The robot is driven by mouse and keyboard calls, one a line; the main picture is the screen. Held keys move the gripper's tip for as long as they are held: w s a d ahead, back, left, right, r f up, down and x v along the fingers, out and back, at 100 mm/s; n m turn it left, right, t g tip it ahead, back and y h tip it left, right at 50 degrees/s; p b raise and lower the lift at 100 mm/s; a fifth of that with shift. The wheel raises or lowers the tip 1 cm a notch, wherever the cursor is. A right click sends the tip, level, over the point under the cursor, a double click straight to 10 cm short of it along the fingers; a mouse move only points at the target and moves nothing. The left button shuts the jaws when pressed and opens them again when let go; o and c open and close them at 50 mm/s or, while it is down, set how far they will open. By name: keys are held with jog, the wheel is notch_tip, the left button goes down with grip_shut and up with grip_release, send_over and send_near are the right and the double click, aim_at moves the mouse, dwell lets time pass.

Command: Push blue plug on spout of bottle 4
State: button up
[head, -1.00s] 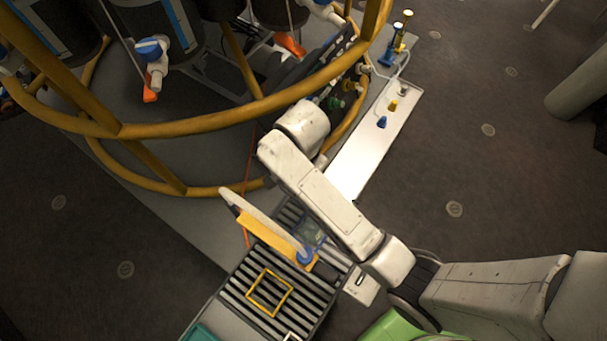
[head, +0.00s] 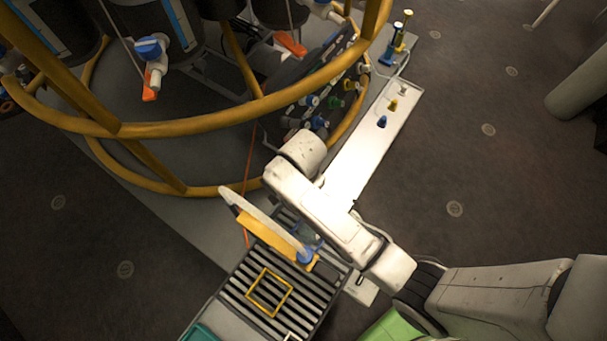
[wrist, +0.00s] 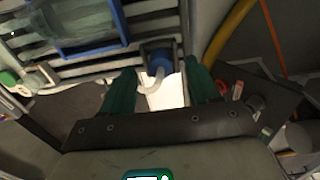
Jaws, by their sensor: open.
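My gripper (wrist: 162,70) has two green fingers, spread apart. In the wrist view a blue cylinder with a curved white tube (wrist: 160,62) shows in the gap between the fingertips; I cannot tell whether it lies between them or beyond them. In the head view my arm hides the gripper. A blue plug (head: 382,121) stands on the long white shelf, beside a yellow plug (head: 393,104). Dark bottles hang in the yellow ring frame; one has a spout with a blue and white valve (head: 151,50) and an orange tip. No bottle number is readable.
The yellow ring rail (head: 215,125) curves close to my arm. A slatted grate (head: 235,300) with a yellow square outline lies below, with a tilted yellow and white part (head: 262,232) at its edge. Blue and yellow syringe-like items (head: 393,45) stand at the shelf's far end.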

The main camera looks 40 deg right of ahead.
jog(key=shift+f, duration=0.8)
jog(key=c, duration=1.1)
jog(key=shift+r, duration=0.1)
jog(key=shift+w+r, duration=0.1)
jog(key=shift+r, duration=0.5)
jog(key=s+d+r, duration=0.9)
jog(key=d+r, duration=0.2)
jog(key=shift+r, duration=0.35)
jog(key=shift+a, duration=0.1)
